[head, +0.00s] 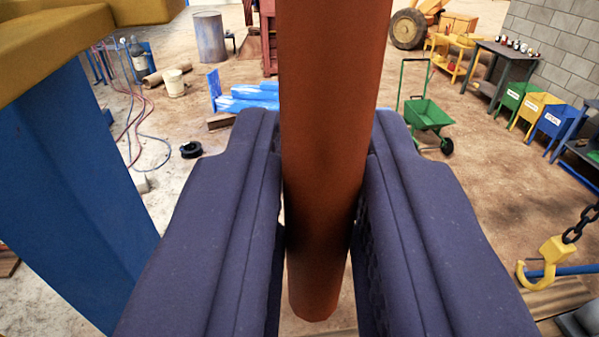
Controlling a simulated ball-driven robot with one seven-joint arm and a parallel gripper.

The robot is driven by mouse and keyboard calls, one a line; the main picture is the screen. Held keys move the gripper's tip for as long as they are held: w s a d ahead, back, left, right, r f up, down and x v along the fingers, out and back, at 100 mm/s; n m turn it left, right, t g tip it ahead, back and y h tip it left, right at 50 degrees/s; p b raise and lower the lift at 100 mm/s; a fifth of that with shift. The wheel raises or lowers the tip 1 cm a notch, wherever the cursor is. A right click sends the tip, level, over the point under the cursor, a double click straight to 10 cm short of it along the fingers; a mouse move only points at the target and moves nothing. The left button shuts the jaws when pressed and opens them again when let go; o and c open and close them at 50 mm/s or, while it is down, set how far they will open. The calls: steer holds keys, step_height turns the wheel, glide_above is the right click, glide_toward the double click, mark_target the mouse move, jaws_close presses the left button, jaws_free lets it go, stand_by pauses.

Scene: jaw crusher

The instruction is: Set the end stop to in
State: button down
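An orange-brown cylindrical bar (335,90) runs from the top edge of the head view down between the two fingers of my gripper (322,200). Its rounded lower end shows near the bottom of the view. Both dark fingers press close along its sides, so my gripper is shut on it. I cannot tell from this view whether the bar is the end stop or its handle. What it joins to is out of the frame above.
A blue post (65,190) with a yellow top stands close on the left. A yellow hook (545,262) hangs on a chain at the lower right. Behind are a green wheelbarrow (427,115), coloured bins (535,110) and blue beams (245,97). Open dirt floor lies between them.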

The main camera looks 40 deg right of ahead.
steer(key=c, duration=1.2)
jaws_free()
steer(key=shift+s+d, duration=0.25)
steer(key=shift+d, duration=0.15)
steer(key=shift+o, duration=0.3)
steer(key=shift+w+a, duration=0.4)
steer(key=shift+a, duration=0.25)
steer(key=shift+s+d, duration=0.25)
steer(key=shift+d, duration=0.1)
steer(key=v, duration=0.7)
steer(key=shift+s+a, duration=0.2)
steer(key=shift+a, duration=0.15)
steer(key=shift+c, duration=0.2)
